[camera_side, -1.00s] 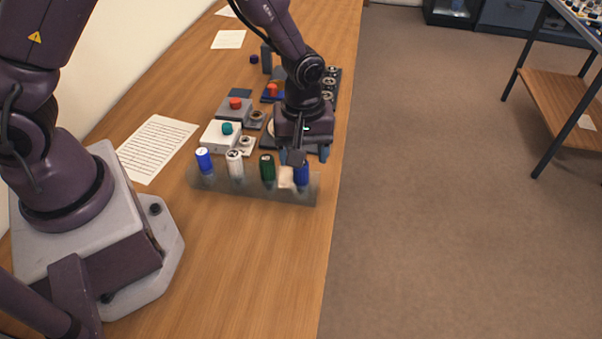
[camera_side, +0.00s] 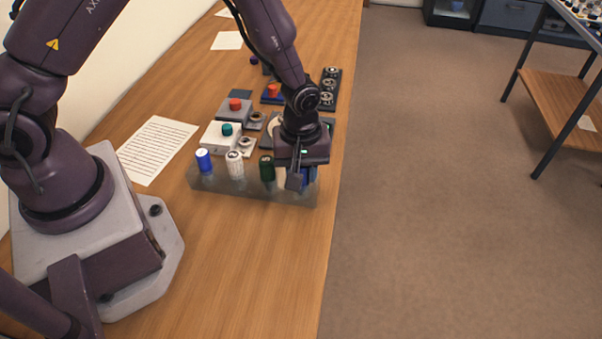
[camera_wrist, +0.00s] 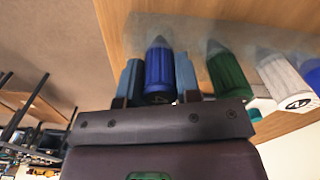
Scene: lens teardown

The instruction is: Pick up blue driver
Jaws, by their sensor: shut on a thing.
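The blue driver (camera_wrist: 159,68) stands at the right end of a translucent rack (camera_side: 235,190). In the wrist view it sits between the two blue-grey fingers of my gripper (camera_wrist: 159,78), which is shut on its handle. In the side view my gripper (camera_side: 304,178) is over the rack's right end and hides most of this driver. A second blue-handled driver (camera_side: 204,160) stands at the rack's left end. I cannot tell whether the held driver has left its slot.
A white driver (camera_side: 235,165) and a dark green driver (camera_side: 267,168) stand in the rack, the green one close beside my gripper. Blocks with coloured knobs (camera_side: 227,130) lie behind the rack. A printed sheet (camera_side: 156,148) lies left. The table edge is just right of the rack.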

